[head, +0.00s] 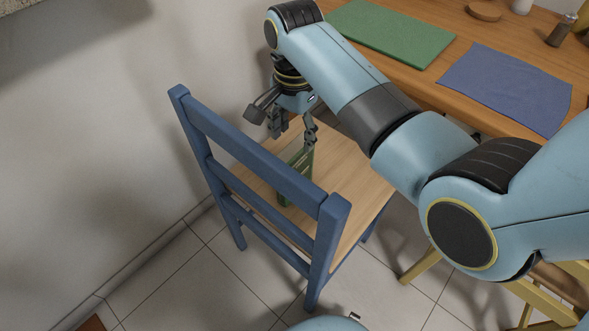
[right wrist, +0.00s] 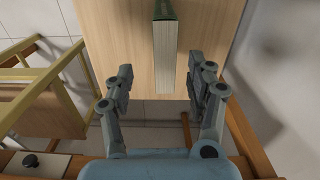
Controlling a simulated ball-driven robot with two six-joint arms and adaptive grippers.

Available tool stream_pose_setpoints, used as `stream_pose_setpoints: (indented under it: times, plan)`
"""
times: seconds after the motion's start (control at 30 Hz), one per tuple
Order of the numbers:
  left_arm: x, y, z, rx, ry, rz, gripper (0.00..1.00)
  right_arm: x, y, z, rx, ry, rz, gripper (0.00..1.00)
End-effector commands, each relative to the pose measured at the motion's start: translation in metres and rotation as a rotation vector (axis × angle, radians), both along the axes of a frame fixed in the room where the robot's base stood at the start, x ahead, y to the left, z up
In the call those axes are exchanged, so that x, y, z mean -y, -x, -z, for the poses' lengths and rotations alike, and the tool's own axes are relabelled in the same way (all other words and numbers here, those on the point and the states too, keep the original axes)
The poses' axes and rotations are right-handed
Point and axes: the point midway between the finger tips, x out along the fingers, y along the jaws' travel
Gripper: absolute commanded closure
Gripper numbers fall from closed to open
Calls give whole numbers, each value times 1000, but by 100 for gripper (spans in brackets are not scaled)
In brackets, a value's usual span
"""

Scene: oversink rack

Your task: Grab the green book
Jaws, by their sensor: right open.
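The green book (head: 299,162) stands on edge on the wooden seat of a blue chair (head: 262,150), partly hidden by the chair's backrest and my gripper. My right gripper (head: 295,137) points down over the seat, right at the book. In the right wrist view, the book (right wrist: 165,58) shows its pale page edge and a bit of green cover. There the fingers of my right gripper (right wrist: 160,84) are apart, one on each side of the line of the book, with nothing clasped. Whether a finger touches the book cannot be told. My left gripper is not in view.
The backrest stands close in front of my gripper, with the wall to the left. A wooden table (head: 470,20) at the upper right holds a green mat (head: 390,32) and a blue cloth (head: 508,88). A yellow-framed stool (head: 545,300) is at the lower right.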

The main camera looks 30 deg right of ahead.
Motion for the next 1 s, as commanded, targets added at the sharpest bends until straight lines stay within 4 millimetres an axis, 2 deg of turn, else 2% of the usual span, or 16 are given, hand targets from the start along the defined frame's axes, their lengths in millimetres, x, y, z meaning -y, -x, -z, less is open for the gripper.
stream_pose_setpoints:
  times: [0.23, 0.47, 0.7, 0.83, 1.0]
  plan:
    - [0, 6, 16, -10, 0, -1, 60, -1, -4, 41, -11, -1, 24, 44]
    - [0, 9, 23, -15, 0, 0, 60, 0, -5, 60, -8, 0, 23, 44]
    - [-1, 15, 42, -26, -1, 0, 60, 7, -10, 98, -11, 0, 23, 44]
    - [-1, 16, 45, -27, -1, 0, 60, 7, -10, 107, -8, 0, 23, 44]
    - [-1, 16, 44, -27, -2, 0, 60, 7, -11, 107, -7, -1, 22, 44]
